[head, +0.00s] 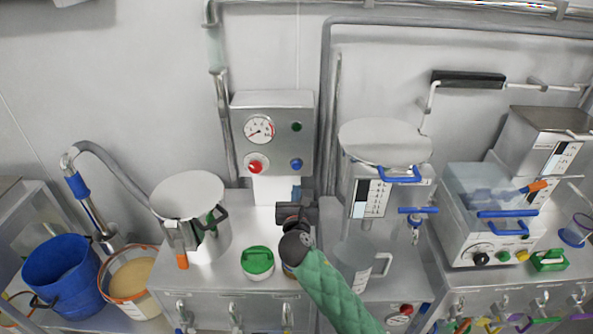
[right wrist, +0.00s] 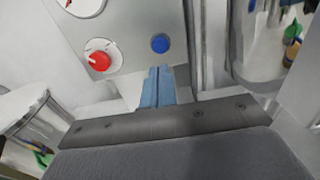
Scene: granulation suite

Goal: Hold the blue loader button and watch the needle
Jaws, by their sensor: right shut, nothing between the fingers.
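The blue loader button (head: 296,164) is on the lower right of a grey wall-mounted control box (head: 275,103). It also shows in the right wrist view (right wrist: 160,43). A round white gauge (head: 258,129) is at the upper left of the box. Its needle seems to point to the lower left, but it is too small to read exactly. My right gripper (head: 296,190) is shut and empty, below the button. In the right wrist view its blue fingers (right wrist: 157,87) lie together, their tips pointing up at the button with a visible gap. My left gripper is out of view.
A red knob (head: 256,163) is left of the button, and a dark green light (head: 297,127) is above it. A steel pot (head: 189,217) and green-lidded tub (head: 257,263) stand left of my right arm. A clear jug (head: 354,268) stands close on its right.

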